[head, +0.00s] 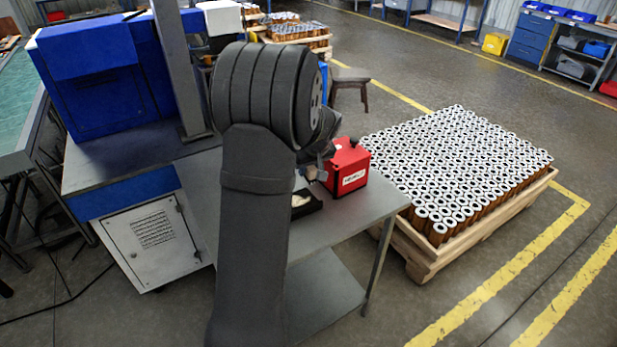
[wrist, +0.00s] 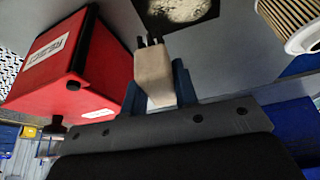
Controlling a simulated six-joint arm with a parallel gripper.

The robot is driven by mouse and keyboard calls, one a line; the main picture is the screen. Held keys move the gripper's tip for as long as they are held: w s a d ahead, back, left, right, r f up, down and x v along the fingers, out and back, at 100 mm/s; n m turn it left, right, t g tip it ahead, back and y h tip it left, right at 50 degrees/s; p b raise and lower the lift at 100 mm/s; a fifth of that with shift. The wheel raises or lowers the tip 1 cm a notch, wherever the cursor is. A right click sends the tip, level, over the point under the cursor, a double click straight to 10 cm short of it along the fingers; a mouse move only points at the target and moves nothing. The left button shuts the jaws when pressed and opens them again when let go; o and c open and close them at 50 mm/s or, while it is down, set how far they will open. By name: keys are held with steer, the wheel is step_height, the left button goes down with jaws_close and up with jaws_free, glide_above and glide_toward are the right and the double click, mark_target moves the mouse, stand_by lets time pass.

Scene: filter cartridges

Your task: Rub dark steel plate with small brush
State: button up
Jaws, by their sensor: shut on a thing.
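In the wrist view my gripper (wrist: 157,82) is shut on a small brush (wrist: 153,72) with a pale, block-like handle. Several short dark tips stick out of its far end. The dark steel plate (wrist: 151,19) lies on the grey table at the top of that view, with a pale, speckled patch on it. The brush tips appear apart from the plate. In the head view the plate (head: 314,208) is partly hidden behind my arm.
A red box (head: 347,167) with a white label stands on the grey table (head: 365,205), left of the brush in the wrist view (wrist: 75,62). A filter cartridge (wrist: 292,22) is at the upper right there. A pallet of cartridges (head: 420,250) stands right of the table.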

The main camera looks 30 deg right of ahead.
mark_target(309, 194)
steer(key=shift+w+d+f+n, duration=0.1)
steer(key=shift+w+d+n, duration=0.35)
steer(key=shift+w, duration=0.2)
steer(key=shift+f, duration=3.45)
steer(key=shift+a+f, duration=0.55)
steer(key=shift+a, duration=0.1)
steer(key=shift+c, duration=0.3)
steer(key=shift+a, duration=4.1)
steer(key=shift+d, duration=4.65)
steer(key=shift+s+d, duration=0.1)
steer(key=shift+s, duration=0.6)
steer(key=shift+a, duration=4.55)
steer(key=shift+d, duration=4.6)
steer(key=shift+a+r, duration=0.1)
steer(key=shift+r, duration=4)
